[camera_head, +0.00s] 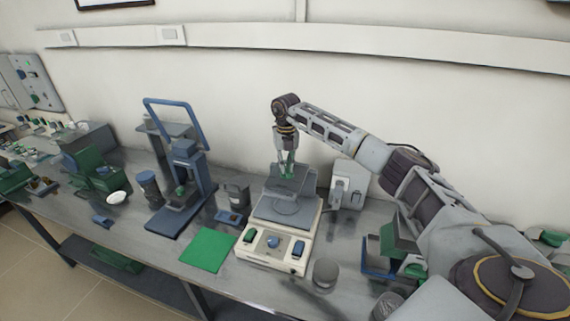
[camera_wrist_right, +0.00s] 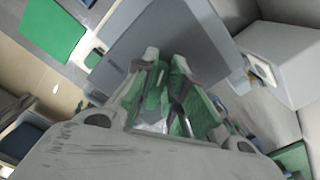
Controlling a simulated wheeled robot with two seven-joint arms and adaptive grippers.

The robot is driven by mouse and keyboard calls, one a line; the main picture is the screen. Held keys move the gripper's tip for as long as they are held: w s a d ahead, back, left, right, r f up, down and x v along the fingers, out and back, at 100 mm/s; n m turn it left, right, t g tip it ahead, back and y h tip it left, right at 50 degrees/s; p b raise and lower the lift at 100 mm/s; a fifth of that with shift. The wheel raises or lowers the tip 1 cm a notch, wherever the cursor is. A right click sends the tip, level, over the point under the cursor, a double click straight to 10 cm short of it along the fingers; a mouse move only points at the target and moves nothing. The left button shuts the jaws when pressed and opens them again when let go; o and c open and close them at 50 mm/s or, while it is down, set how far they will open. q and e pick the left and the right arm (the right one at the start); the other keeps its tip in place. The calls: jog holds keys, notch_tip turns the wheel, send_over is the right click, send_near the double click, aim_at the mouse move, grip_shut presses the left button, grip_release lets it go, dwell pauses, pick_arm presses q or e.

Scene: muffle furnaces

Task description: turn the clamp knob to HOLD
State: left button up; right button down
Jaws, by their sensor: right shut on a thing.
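A cream bench device (camera_head: 247,253) stands on the bench with a round blue knob (camera_head: 272,242) in the middle of its front panel. Whether this is the clamp knob cannot be told, and no HOLD mark is readable. My right gripper (camera_head: 287,168) points down above the device, away from its front panel. Its green-padded fingers (camera_wrist_right: 166,98) are close together in the wrist view. A grey plate (camera_head: 293,181) sits right at the fingertips, above the device's top; the fingers largely hide the contact. My left gripper is not in view.
A blue-framed press (camera_head: 183,150) stands to the left, with a green mat (camera_head: 208,249) in front of it. A grey box (camera_head: 348,184) stands behind right of the device. A grey cylinder (camera_head: 326,272) and a green-and-blue rack (camera_head: 399,243) stand near my right arm.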

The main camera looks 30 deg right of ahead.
jog(key=m, duration=0.5)
jog(key=shift+s+d+p, duration=0.2)
jog(key=shift+d+p, duration=0.2)
jog(key=shift+s+d+m+p, duration=0.1)
jog(key=shift+s+m+p, duration=0.1)
jog(key=shift+m, duration=1.15)
jog(key=shift+s+d+m+p, duration=0.1)
jog(key=shift+m+p, duration=0.1)
jog(key=shift+m, duration=1.15)
jog(key=c, duration=1.5)
grip_release()
jog(key=shift+o, duration=0.2)
notch_tip(320, 180, up, 12)
